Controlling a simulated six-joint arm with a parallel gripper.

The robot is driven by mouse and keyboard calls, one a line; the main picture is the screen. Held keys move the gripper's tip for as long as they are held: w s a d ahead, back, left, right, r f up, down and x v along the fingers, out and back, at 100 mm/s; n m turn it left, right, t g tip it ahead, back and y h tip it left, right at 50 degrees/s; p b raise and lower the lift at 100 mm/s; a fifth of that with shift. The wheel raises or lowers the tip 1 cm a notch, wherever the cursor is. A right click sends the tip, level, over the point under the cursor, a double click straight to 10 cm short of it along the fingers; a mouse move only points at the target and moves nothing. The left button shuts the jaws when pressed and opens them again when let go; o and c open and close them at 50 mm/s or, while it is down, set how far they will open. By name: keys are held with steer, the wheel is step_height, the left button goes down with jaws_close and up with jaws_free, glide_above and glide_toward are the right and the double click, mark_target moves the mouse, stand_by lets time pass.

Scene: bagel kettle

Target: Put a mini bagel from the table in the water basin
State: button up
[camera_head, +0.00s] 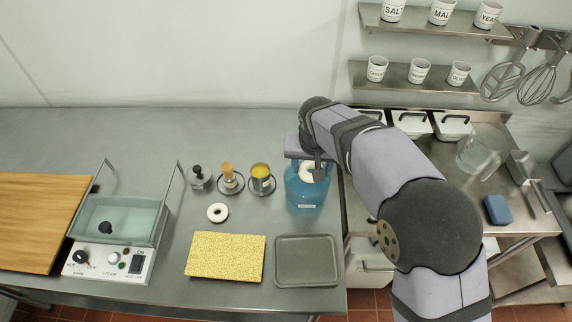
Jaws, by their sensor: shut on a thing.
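I cannot tell whether the bagel touches the liquid. The label on the blue container is too small to read.
A heated bath (118,218) with raised handles and control knobs stands at the left, beside a wooden board (38,215). A yellow seeded mat (226,256), a grey tray (308,262) and small containers (228,180) lie near the blue container. The table's back is clear.

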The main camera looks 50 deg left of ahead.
steer(key=shift+w+d+r+p, duration=0.1)
steer(key=shift+w+r+p, duration=0.15)
steer(key=shift+w, duration=0.2)
steer(key=shift+w+d+r+p, duration=0.1)
steer(key=shift+w+r+p, duration=0.1)
steer(key=shift+w, duration=0.25)
steer(key=shift+w+a+n, duration=0.15)
steer(key=shift+a+n, duration=0.15)
steer(key=shift+a, duration=0.2)
steer(key=shift+w+a+n, duration=0.15)
steer(key=shift+a+n, duration=0.15)
steer(key=shift+a, duration=0.2)
steer(key=shift+a+r+n+y, duration=0.15)
steer(key=shift+a+n+y, duration=0.15)
steer(key=shift+a+n, duration=0.3)
steer(key=shift+r+n+g, duration=0.1)
steer(key=shift+n+g, duration=0.2)
steer(key=shift+n, duration=0.1)
steer(key=shift+b, duration=0.3)
steer(key=shift+f+b, duration=3.6)
steer(key=shift+f, duration=1.7)
steer(key=o, duration=1.1)
